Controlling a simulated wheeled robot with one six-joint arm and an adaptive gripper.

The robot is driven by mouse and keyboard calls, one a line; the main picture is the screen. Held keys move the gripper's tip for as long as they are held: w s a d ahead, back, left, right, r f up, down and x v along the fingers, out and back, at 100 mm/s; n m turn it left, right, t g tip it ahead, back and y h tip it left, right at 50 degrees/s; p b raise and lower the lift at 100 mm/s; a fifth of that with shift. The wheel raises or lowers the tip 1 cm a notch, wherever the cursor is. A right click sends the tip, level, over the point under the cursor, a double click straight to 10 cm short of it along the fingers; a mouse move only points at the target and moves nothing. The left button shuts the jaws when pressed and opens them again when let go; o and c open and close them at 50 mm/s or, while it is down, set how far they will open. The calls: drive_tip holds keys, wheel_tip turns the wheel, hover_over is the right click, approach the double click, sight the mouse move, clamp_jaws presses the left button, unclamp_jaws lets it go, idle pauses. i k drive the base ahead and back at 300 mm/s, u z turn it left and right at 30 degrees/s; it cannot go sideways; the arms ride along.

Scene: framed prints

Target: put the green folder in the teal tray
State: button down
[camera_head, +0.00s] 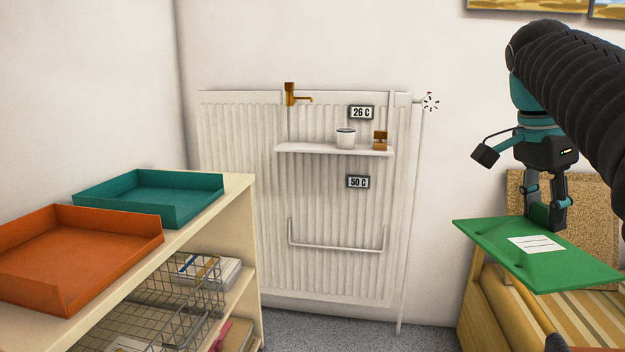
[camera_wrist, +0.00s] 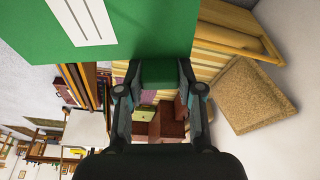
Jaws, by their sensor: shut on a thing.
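The green folder (camera_head: 540,256) with a white label is at the right in the head view, held level above a wooden bench with a striped seat. My gripper (camera_head: 545,218) is shut on a green upright part at the folder's edge. In the wrist view my gripper (camera_wrist: 159,80) has its fingers on either side of that green part, and the folder (camera_wrist: 150,30) fills the upper left. The teal tray (camera_head: 150,196) is on top of the shelf unit at the left. It looks empty and is far from my gripper.
An orange tray (camera_head: 70,255) stands in front of the teal tray on the shelf unit (camera_head: 232,200). Wire baskets (camera_head: 180,292) are below. A radiator (camera_head: 240,190) with a small shelf (camera_head: 320,149) stands between the shelf unit and the bench (camera_head: 500,305). A cork board (camera_head: 590,205) leans behind.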

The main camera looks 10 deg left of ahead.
sight(154, 194)
drive_tip(key=u, duration=0.2)
drive_tip(key=i, duration=1.3)
drive_tip(key=u, duration=1.45)
drive_tip(key=i, duration=0.75)
drive_tip(key=u, duration=0.8)
